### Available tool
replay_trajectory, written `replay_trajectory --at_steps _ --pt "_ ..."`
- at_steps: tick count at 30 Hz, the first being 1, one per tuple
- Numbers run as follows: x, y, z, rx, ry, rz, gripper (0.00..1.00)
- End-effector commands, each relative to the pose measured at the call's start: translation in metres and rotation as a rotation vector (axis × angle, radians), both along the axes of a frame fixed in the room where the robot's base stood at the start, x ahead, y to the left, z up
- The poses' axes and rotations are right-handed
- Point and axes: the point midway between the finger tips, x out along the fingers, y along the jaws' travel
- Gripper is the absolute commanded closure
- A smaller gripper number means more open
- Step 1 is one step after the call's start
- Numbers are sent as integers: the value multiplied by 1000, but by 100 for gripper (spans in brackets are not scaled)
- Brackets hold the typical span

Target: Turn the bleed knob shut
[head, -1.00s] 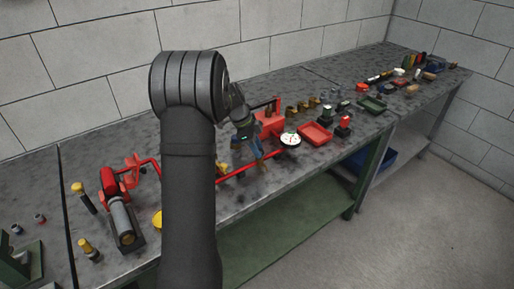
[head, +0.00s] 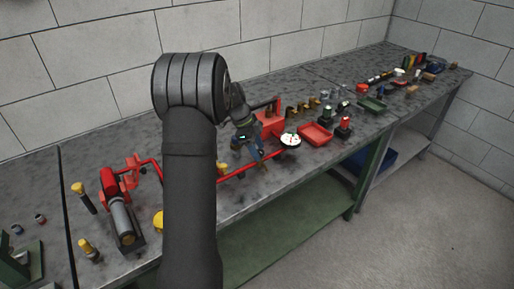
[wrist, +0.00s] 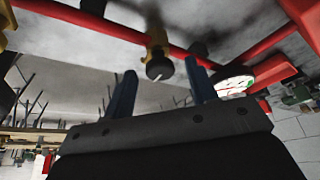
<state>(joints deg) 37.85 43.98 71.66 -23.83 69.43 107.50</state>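The bleed knob (wrist: 159,69) appears to be the small dark round knob with a pale mark, on a brass fitting (wrist: 157,42) at the red pipe in the wrist view. My gripper (wrist: 160,74) is open, its two blue fingers apart with the knob showing between and slightly beyond the tips. I cannot tell whether either finger touches it. In the head view my gripper (head: 259,155) points down at the red pipe (head: 236,175), left of the white gauge (head: 290,139); the knob is too small to make out there.
The gauge (wrist: 236,84) is close beside the right finger in the wrist view. A red tray (head: 315,134) and small fittings stand right of the gauge. A red and grey pump (head: 121,215) is at the left. My arm hides part of the bench.

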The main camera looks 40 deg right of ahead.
Motion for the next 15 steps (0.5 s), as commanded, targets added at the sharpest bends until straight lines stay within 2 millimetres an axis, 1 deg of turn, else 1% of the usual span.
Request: replay_trajectory --at_steps 5,8,11,15 --pt "0 0 2 -1 -1 0 48" --pt "3 2 9 -2 -2 1 48" --pt "8 6 25 -3 -3 2 48" --pt "17 15 55 -4 -5 1 48"
